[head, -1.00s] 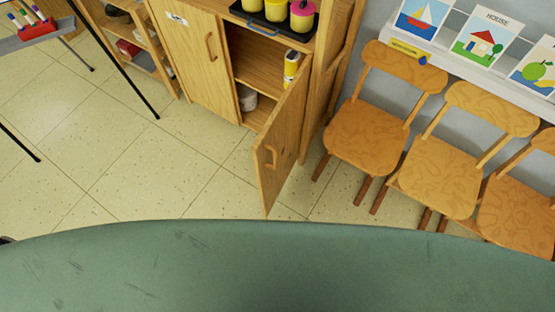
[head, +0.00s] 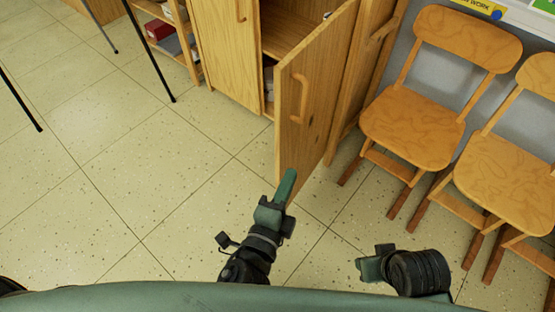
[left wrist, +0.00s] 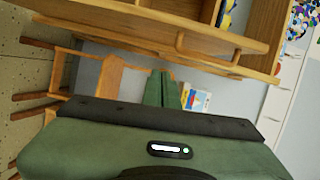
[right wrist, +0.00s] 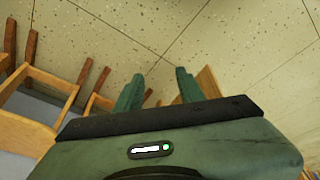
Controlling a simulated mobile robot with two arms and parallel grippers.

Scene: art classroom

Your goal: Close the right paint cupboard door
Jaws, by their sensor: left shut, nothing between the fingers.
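The right paint cupboard door (head: 318,95) stands open, swung out toward me, with its wooden handle (head: 299,98) on the face toward the left. The door and handle also show in the left wrist view (left wrist: 219,57). My left gripper (head: 287,186) is shut and empty, with its fingertips by the door's lower free edge; I cannot tell whether they touch. In the left wrist view its closed fingers (left wrist: 160,87) lie below the door. My right gripper (head: 370,267) is low, right of the left one and apart from the door. Its fingers are spread and empty in the right wrist view (right wrist: 158,90).
The left cupboard door (head: 225,45) is closed. Wooden chairs (head: 415,125) stand against the wall right of the cupboard. Thin dark legs (head: 150,55) and a low shelf (head: 170,35) are at the left. The tiled floor (head: 130,170) left of the door is clear.

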